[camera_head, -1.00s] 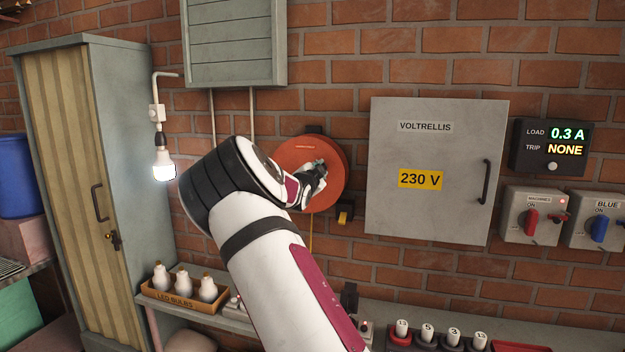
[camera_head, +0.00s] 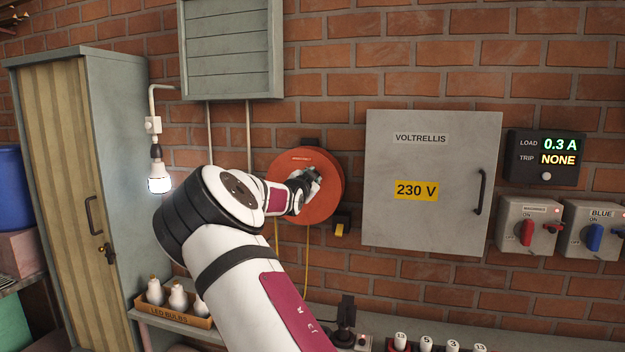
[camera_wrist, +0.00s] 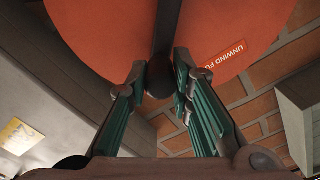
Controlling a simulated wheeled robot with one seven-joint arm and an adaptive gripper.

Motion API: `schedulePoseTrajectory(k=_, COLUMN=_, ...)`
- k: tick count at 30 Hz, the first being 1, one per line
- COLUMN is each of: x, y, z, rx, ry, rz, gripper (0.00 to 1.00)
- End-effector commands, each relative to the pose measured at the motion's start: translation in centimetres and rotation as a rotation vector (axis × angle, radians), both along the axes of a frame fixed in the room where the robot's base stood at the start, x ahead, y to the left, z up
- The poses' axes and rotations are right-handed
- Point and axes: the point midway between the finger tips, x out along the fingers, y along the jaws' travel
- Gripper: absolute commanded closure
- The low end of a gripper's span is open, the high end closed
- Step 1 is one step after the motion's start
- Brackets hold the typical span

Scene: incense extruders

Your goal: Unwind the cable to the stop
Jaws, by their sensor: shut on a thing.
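The orange cable reel (camera_head: 322,205) is mounted on the brick wall, left of the grey cabinet. My gripper (camera_head: 305,182) is at the reel's face, partly blocking its middle. In the wrist view my gripper (camera_wrist: 158,82) has its two green-padded fingers around a dark knob (camera_wrist: 158,80) that stands out from the reel (camera_wrist: 110,40). The reel's label, partly readable as "UNWIND FU", shows at the right in that view. A yellow cable (camera_head: 307,262) hangs below the reel, and another stretch of it shows farther left behind my arm.
A grey cabinet (camera_head: 432,220) marked 230 V is right of the reel. A small black and yellow part (camera_head: 341,227) sits just below the reel. A lit bulb (camera_head: 159,178) hangs at the left. A bench with a bulb box (camera_head: 178,311) runs below.

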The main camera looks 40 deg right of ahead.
Motion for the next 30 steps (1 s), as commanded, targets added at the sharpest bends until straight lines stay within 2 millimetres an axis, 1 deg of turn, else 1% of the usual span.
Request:
schedulePoseTrajectory(k=1, x=0.1, y=0.0, z=0.2, rx=-0.001, ry=-0.004, rz=0.001, gripper=0.75)
schedulePoseTrajectory(k=2, x=0.0, y=0.0, z=0.2, rx=-0.001, ry=-0.004, rz=0.001, gripper=0.68)
schedulePoseTrajectory(k=3, x=0.0, y=0.0, z=0.2, rx=-0.001, ry=-0.004, rz=0.001, gripper=0.59)
schedulePoseTrajectory(k=12, x=0.0, y=0.1, z=0.1, rx=0.001, ry=-0.002, rz=0.001, gripper=0.59)
schedulePoseTrajectory(k=16, x=-0.4, y=0.7, z=0.1, rx=0.001, ry=-0.003, rz=0.002, gripper=0.59)
schedulePoseTrajectory(k=20, x=-1.5, y=2.2, z=0.1, rx=0.002, ry=-0.003, rz=0.002, gripper=0.59)
schedulePoseTrajectory(k=24, x=-3.3, y=4.5, z=0.0, rx=0.003, ry=-0.002, rz=0.003, gripper=0.59)
schedulePoseTrajectory(k=30, x=-5.6, y=7.4, z=0.0, rx=0.002, ry=-0.002, rz=0.004, gripper=0.59)
